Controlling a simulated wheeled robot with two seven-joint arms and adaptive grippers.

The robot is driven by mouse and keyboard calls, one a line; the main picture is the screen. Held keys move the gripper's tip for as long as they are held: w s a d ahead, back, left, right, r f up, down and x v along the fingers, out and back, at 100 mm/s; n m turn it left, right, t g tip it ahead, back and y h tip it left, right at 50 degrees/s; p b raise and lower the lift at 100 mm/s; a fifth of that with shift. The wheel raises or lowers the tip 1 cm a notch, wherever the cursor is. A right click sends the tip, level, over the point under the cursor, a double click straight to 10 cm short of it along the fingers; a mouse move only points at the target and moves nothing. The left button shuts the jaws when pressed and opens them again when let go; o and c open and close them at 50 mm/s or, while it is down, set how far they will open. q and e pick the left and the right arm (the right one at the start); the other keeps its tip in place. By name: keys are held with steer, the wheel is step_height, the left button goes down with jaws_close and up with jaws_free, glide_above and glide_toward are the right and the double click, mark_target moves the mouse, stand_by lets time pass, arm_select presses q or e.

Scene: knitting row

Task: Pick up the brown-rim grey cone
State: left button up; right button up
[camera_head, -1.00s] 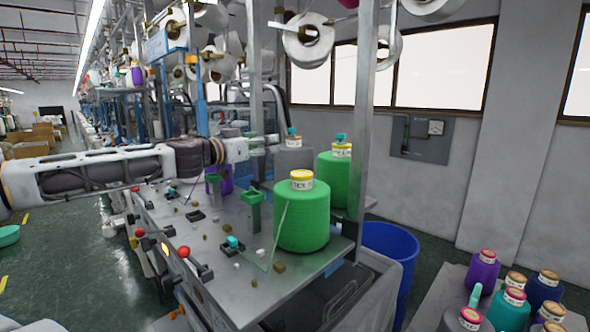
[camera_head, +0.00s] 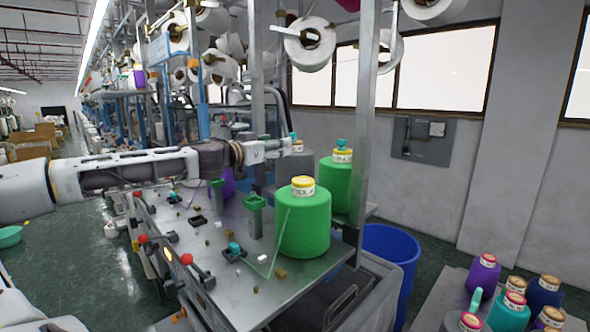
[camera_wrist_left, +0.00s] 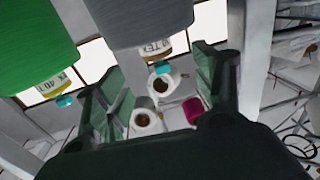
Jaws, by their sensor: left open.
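The grey cone (camera_head: 299,166) stands at the back of the metal table, partly hidden by my left gripper and the front green cone. Its banded neck with a teal tip shows just right of the gripper. In the left wrist view the grey cone (camera_wrist_left: 135,18) appears inverted at the top, with its labelled, brown-edged neck reaching down between the fingers. My left gripper (camera_head: 282,148) is open at the height of the neck; its two dark green fingers (camera_wrist_left: 158,68) lie on either side of the neck. Contact cannot be told. My right gripper is out of view.
A green cone (camera_head: 303,225) stands in front and another green cone (camera_head: 340,188) stands to the right, close to the grey one. A green post (camera_head: 254,218) rises from the table (camera_head: 215,250). A metal upright (camera_head: 366,110) and a blue bin (camera_head: 392,250) are at right.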

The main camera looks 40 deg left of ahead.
arm_select(q)
steer(key=w+p, duration=0.1)
steer(key=w, duration=0.2)
steer(key=shift+w, duration=0.4)
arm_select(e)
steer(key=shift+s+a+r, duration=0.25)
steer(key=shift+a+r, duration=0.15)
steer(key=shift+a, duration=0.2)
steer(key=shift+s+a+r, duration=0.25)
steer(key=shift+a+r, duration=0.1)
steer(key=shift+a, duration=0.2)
arm_select(q)
steer(key=shift+w+p, duration=0.1)
steer(key=shift+p, duration=0.2)
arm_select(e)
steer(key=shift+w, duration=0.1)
